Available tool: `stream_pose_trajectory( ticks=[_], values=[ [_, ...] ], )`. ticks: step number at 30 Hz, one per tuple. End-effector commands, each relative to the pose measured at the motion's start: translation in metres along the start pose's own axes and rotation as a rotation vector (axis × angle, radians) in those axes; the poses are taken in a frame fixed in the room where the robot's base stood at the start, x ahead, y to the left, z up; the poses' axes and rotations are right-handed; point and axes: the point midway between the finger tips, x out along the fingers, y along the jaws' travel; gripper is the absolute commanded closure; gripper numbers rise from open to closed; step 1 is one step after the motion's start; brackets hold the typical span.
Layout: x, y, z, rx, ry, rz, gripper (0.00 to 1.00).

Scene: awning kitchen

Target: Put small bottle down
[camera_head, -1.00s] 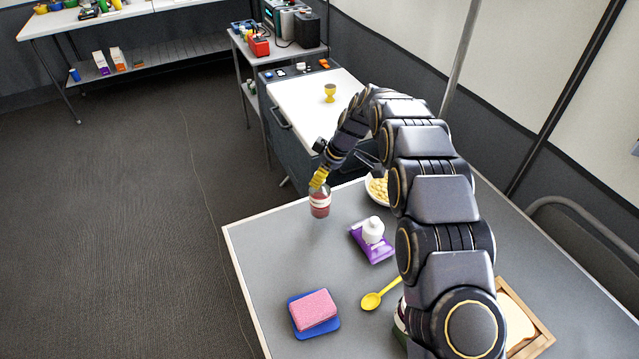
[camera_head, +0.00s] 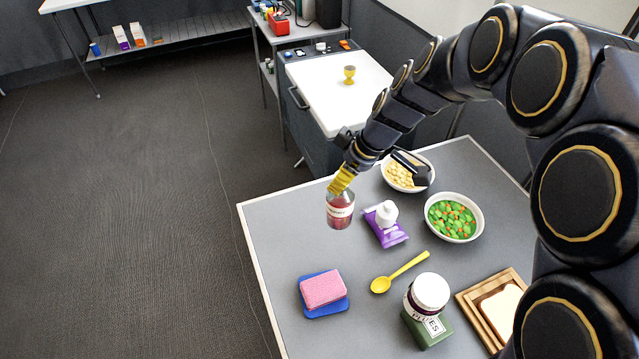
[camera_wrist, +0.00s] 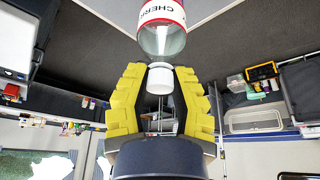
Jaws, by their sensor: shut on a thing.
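The small bottle (camera_head: 340,217) has red contents and a white label, and it is upright over the back left part of the grey table (camera_head: 262,240). My gripper (camera_head: 341,184) has yellow fingers and is shut on its top from above. In the wrist view the white cap (camera_wrist: 161,78) is between the yellow fingers (camera_wrist: 160,98), and the label (camera_wrist: 162,12) reads "CHERR". I cannot tell whether the bottle's base touches the table.
Two bowls (camera_head: 456,238) (camera_head: 393,186), a yellow spoon (camera_head: 398,272), a pink sponge on blue (camera_head: 323,290), a jar (camera_head: 427,295) and a bread tray (camera_head: 474,312) are around.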

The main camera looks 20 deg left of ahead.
Motion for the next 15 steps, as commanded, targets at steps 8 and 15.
stream_pose_trajectory(
  ticks=[8, 15],
  values=[
    [0.012, -0.077, -0.042, -0.064, 0.006, -0.024, 1.00],
    [0.029, -0.082, -0.058, -0.074, 0.007, -0.029, 1.00]
  ],
)
